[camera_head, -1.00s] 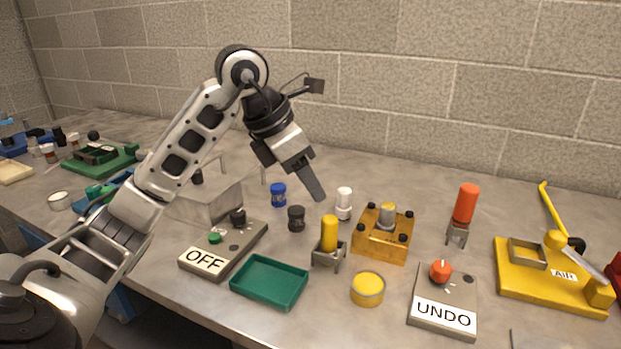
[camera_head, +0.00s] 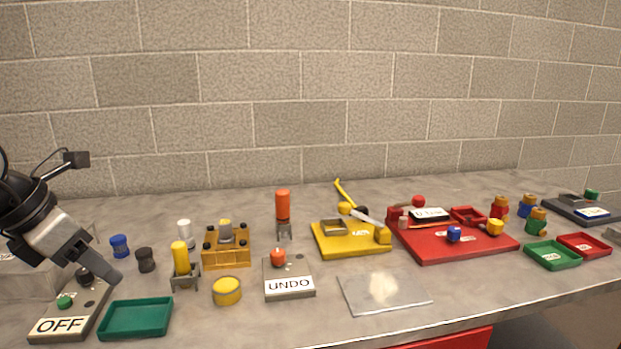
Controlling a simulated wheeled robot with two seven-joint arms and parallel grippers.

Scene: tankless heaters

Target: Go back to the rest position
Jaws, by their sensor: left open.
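My left gripper (camera_head: 97,270) is at the left edge of the head view, in the air near the grey OFF box (camera_head: 92,306). It appears empty, with its fingers pointing down and to the right. Only its wrist and hand show; the rest of my left arm is outside the picture. The OFF box has a green button and a dark knob, and the gripper partly covers the area behind it. My right gripper is not in view.
A green tray (camera_head: 136,318), a yellow round container (camera_head: 227,291) and the UNDO box (camera_head: 289,280) stand along the front. A yellow AIR base (camera_head: 350,250) and a red base (camera_head: 460,257) stand further right. A pale plate (camera_head: 384,291) lies at the front; bare table surrounds it.

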